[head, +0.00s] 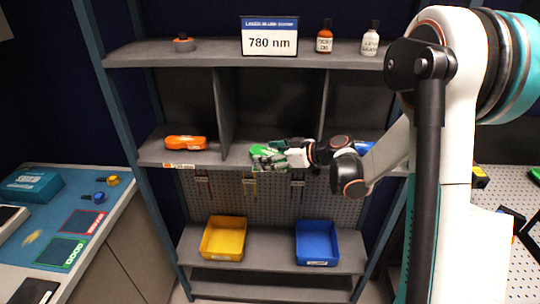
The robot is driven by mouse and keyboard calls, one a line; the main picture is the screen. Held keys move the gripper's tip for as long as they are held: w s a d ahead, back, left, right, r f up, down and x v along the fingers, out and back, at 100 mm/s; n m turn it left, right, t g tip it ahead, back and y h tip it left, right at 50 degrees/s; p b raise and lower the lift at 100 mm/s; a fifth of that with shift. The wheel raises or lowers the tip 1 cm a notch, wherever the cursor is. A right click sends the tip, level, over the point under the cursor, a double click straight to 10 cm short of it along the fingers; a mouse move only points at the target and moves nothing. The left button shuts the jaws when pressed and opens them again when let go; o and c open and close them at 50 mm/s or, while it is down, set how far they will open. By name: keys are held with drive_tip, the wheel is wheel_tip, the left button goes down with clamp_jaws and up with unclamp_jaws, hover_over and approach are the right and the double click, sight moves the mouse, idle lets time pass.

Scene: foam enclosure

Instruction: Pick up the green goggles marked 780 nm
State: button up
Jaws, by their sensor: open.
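The green goggles (262,150) lie in the middle compartment of the shelf (234,160), close to its front edge. My gripper (268,153) reaches in from the right and is open at the goggles, with its fingers overlapping them in the picture. It partly hides them, and I cannot tell whether the fingers touch them. No 780 nm mark can be read on the goggles. A sign (269,38) on the top shelf reads 780 nm.
An orange goggles case or pair (185,142) lies in the left compartment, and a blue item (364,147) shows partly behind my arm at right. Dividers (222,110) flank the middle compartment. Yellow (240,222) and blue (333,224) bins stand below. Bottles (325,38) stand above.

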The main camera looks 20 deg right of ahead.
drive_tip(key=v, duration=1.2)
drive_tip(key=shift+f, duration=0.1)
idle(0.4)
